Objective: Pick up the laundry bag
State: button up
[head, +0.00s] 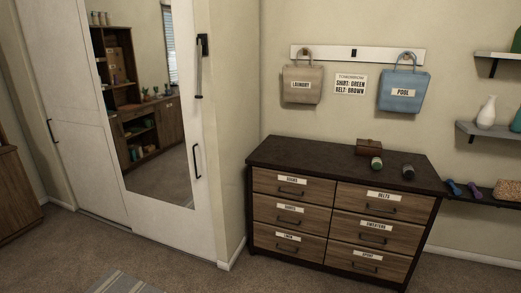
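The laundry bag (302,85) is a beige bag with a label reading "LAUNDRY". It hangs by its handle from the left side of a white wall rail (330,54), above the back left of a dark-topped dresser. A blue bag (403,92) labelled "POOL" hangs from the same rail to its right. My gripper is not in this view.
The dresser (295,152) has labelled drawers, all shut. A small brown box (368,147) and two small cylindrical items lie on its top. Wall shelves (482,130) are at the right, a mirrored sliding door (160,100) at the left. Carpet (205,280) in front looks mostly clear.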

aim_at(301, 84)
jog(key=i, duration=2)
